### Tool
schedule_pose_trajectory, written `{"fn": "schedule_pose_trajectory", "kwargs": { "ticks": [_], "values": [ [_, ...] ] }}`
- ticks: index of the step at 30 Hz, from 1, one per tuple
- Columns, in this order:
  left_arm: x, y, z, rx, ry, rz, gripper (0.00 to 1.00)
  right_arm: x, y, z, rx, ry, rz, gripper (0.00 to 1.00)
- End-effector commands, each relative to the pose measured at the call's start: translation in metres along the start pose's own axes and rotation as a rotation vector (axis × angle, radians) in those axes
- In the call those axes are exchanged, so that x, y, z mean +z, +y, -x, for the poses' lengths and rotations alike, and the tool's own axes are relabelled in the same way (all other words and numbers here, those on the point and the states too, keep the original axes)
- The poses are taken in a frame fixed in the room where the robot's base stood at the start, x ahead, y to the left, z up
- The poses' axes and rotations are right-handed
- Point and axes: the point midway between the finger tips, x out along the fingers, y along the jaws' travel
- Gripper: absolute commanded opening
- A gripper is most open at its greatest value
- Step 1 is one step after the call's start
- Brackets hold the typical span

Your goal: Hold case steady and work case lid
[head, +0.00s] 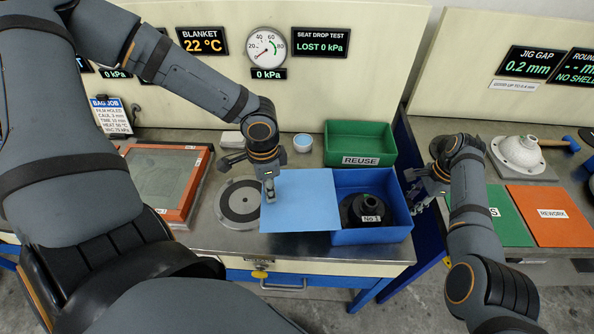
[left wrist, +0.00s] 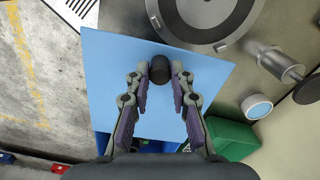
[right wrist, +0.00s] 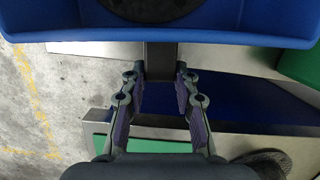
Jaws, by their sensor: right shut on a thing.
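The blue case (head: 372,237) stands on the bench with its top open, and a dark round part marked No 1 (head: 360,208) sits inside. The flat light-blue case lid (head: 305,200) extends left from the case's left side; it also shows in the left wrist view (left wrist: 110,75). My left gripper (head: 268,190) is at the lid's left end, with its fingers apart on either side of a dark knob (left wrist: 160,70); gaps show beside the knob. My right gripper (head: 418,190) is at the case's right side, shut on a dark handle (right wrist: 160,62) below the case rim (right wrist: 220,38).
A green REUSE bin (head: 360,135) stands behind the case. A round metal seat (head: 238,205) lies left of the lid, beside an orange-framed panel (head: 185,212). A gap separates this bench from the right bench, which holds green and orange REWORK mats (head: 540,230).

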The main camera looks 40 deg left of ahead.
Motion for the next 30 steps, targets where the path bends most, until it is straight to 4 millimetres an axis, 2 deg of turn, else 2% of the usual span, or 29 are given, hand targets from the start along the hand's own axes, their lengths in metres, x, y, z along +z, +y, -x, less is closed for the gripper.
{"fn": "schedule_pose_trajectory", "kwargs": {
  "ticks": [2, 3, 9, 17, 20, 23, 30],
  "values": [
    [0.0, 0.0, 0.0, 0.0, 0.0, 0.0, 0.0, 0.0, 0.0, 0.0, 0.0, 0.0, 0.0, 0.0],
    [0.0, 0.0, 0.0, 0.0, 0.0, 0.0, 0.25, 0.0, 0.0, 0.0, 0.0, 0.0, 0.0, 0.0],
    [0.0, 0.0, 0.0, 0.0, 0.0, 0.0, 0.48, 0.0, 0.0, 0.0, 0.0, 0.0, 0.0, 0.0],
    [0.0, 0.0, 0.001, 0.0, 0.0, 0.0, 0.48, 0.0, 0.0, 0.0, 0.001, 0.0, 0.0, 0.0],
    [-0.001, -0.001, 0.007, -0.001, 0.003, 0.003, 0.48, 0.0, 0.0, 0.0, 0.001, 0.0, 0.0, 0.0],
    [-0.002, -0.001, 0.024, -0.002, 0.007, 0.003, 0.48, 0.0, 0.0, 0.0, 0.001, 0.0, 0.0, 0.0],
    [-0.001, -0.001, 0.082, -0.005, 0.005, 0.0, 0.48, 0.0, 0.0, 0.0, 0.001, 0.0, 0.0, 0.0]
  ]
}}
